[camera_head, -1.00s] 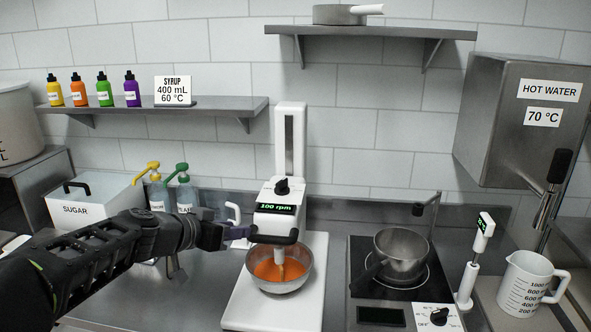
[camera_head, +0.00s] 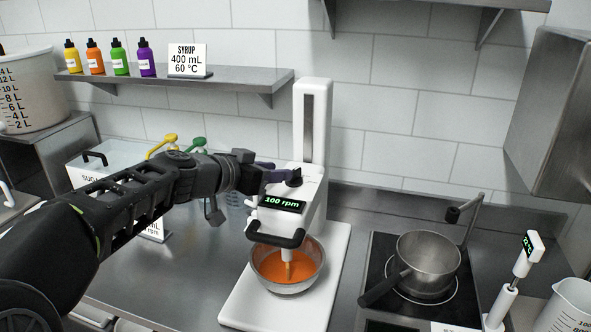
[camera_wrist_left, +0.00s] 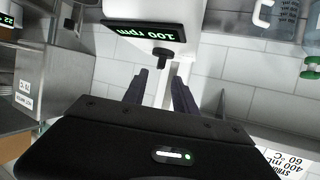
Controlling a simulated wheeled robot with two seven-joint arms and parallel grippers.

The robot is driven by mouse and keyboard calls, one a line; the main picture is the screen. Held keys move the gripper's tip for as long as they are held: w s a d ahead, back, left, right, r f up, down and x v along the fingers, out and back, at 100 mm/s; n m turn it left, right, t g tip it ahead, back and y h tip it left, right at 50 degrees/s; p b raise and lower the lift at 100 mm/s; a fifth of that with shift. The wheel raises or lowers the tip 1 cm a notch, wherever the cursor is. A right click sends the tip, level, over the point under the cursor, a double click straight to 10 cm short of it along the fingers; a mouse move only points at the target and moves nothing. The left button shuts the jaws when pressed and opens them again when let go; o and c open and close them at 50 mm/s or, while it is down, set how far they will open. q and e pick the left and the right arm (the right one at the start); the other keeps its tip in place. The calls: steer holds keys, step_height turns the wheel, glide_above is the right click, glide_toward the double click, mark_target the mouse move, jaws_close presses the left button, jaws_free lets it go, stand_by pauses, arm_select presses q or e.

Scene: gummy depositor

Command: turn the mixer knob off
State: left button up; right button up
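The mixer (camera_head: 312,190) is white, with a lit display (camera_head: 283,204) reading 100 rpm. Its black knob (camera_head: 294,178) sits on top of the head, behind the display. My right gripper is not in view.
A saucepan (camera_head: 428,262) sits on the hob right of the mixer, with a thermometer (camera_head: 518,270) beyond it. A shelf (camera_head: 215,82) with syrup bottles is behind my left arm. Pump bottles (camera_head: 198,146) stand behind that arm.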

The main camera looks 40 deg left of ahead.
mark_target(294, 170)
arm_select(q)
steer(key=p+x, duration=0.1)
steer(key=x, duration=0.6)
steer(key=shift+w, duration=0.2)
steer(key=shift+c, duration=0.4)
jaws_close()
